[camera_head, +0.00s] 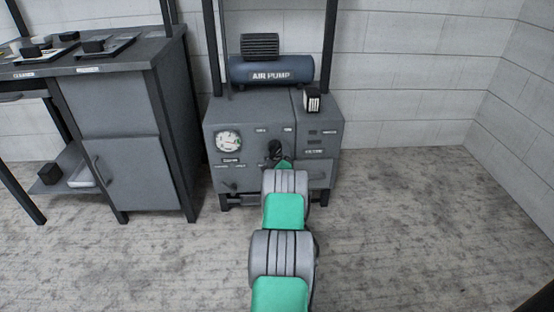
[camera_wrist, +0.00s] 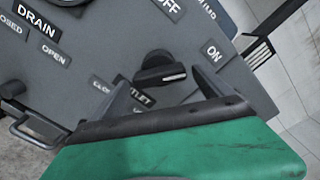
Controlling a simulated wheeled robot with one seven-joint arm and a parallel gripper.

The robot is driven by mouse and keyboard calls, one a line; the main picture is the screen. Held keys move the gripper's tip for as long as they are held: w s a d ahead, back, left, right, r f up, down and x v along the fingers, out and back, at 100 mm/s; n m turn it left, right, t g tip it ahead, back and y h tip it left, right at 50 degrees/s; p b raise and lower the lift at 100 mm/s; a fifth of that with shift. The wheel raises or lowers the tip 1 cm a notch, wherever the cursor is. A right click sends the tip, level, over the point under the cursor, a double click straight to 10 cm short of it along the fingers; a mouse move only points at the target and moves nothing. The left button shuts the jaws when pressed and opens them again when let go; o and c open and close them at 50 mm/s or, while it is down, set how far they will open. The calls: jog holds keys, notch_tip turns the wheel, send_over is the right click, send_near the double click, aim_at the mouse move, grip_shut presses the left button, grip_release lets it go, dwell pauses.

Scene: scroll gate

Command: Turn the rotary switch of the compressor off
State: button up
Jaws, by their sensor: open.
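The compressor (camera_head: 250,118) is a grey cabinet with a blue tank marked AIR PUMP on top. Its black rotary switch (camera_wrist: 155,66) shows in the wrist view on the grey panel, between the OFF label (camera_wrist: 170,8) and ON label (camera_wrist: 213,50) above and an OUTLET label partly hidden below. A white line on the knob points right in that tilted view. My gripper (camera_wrist: 160,76) is open, its two grey fingers on either side of the knob; I cannot tell whether they touch it. In the head view the dark knob (camera_head: 275,148) is just beyond my arm's end.
A pressure gauge (camera_head: 229,142) sits on the panel's left. DRAIN, CLOSED and OPEN labels and a metal handle (camera_wrist: 32,132) show at the left in the wrist view. A grey workbench (camera_head: 110,75) with a cabinet stands left. The floor at right is clear.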

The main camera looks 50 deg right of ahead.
jog(key=shift+w+d, duration=0.15)
jog(key=shift+d, duration=0.05)
jog(key=shift+c, duration=0.4)
jog(key=c, duration=1.3)
